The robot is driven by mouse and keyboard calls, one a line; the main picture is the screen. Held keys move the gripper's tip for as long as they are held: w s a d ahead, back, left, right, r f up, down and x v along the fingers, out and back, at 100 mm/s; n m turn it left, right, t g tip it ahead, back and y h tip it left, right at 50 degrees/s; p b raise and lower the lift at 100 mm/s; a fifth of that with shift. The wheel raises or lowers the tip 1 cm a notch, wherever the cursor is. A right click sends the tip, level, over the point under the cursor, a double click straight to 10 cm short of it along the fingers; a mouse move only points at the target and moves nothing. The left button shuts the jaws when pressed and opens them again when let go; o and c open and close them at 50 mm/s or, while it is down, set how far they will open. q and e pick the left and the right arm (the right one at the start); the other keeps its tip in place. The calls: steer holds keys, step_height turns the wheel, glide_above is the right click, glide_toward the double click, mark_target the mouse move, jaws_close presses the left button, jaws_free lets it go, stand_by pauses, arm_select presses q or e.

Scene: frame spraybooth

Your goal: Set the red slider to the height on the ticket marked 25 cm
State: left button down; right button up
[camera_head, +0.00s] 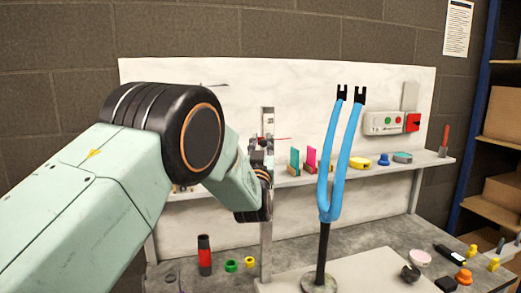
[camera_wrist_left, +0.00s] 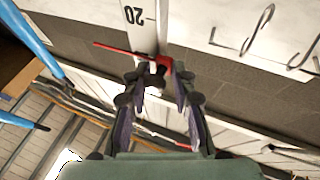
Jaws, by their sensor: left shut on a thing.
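A tall pale scale strip (camera_head: 267,222) stands upright at the shelf in the head view. The pointer shows as a small red line in the head view. My left gripper (camera_wrist_left: 157,80) is shut on the slider. In the head view it (camera_head: 262,148) is partly hidden at the scale. A ticket marked 25 cm is not readable. My right gripper is not in view.
A blue fork (camera_head: 328,195) stands upright right of the scale. The shelf (camera_head: 375,172) holds green and pink cards and several small items. A red and black cylinder (camera_head: 204,256) and colored rings are on the bench below. S-shaped hooks (camera_wrist_left: 258,28) show in the wrist view.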

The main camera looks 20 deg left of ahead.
arm_select(q)
steer(key=shift+d+r, duration=0.3)
steer(key=shift+d, duration=0.05)
steer(key=c, duration=1.5)
jaws_free()
steer(key=shift+o, duration=1.2)
steer(key=shift+w+d+f, duration=0.1)
steer(key=shift+a, duration=0.2)
